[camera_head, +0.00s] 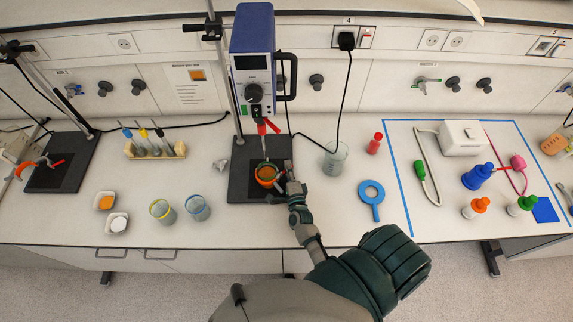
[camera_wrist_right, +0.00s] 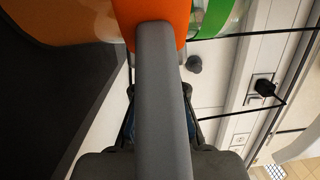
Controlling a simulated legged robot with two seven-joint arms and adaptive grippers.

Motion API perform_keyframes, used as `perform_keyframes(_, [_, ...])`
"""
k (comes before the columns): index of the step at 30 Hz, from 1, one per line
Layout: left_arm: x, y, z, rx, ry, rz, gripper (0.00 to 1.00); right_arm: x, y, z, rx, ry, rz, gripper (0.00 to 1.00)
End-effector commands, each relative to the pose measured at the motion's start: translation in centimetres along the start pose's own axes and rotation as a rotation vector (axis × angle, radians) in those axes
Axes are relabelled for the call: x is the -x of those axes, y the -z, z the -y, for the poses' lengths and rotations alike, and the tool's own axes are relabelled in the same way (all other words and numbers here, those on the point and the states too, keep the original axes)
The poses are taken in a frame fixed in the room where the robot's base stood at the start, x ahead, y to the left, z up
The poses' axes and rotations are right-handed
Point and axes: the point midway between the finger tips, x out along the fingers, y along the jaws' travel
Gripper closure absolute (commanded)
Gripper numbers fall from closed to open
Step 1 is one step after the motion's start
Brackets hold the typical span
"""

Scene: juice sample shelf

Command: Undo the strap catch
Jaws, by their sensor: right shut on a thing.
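A small vessel with an orange band (camera_head: 265,173) stands on the dark stand base under the blue stirrer (camera_head: 252,60). In the right wrist view an orange part (camera_wrist_right: 155,12) and a green band (camera_wrist_right: 210,18) show close up at the top. My left gripper is not in view.
The dark stand base (camera_head: 241,190) lies under the vessel. Two beakers (camera_head: 162,212) (camera_head: 198,208) stand to the left. A black cable hangs behind. The bench front is mostly clear.

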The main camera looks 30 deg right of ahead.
Motion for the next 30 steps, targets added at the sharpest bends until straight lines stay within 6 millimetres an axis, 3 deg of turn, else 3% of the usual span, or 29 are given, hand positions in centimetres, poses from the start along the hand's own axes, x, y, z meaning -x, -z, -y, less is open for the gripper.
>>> perform_keyframes(21, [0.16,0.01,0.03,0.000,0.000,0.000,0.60,0.57,0.21,-0.75,0.003,-0.014,-0.071,1.00])
perform_keyframes(22, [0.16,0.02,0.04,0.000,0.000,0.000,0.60,0.57,0.21,-0.75,0.003,-0.014,-0.071,0.83])
perform_keyframes(24, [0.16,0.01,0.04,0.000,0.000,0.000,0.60,0.55,0.20,-0.70,0.003,-0.013,-0.071,0.66])
perform_keyframes(30, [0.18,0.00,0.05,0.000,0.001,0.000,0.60,0.40,0.18,-0.38,0.002,-0.006,-0.071,0.64])
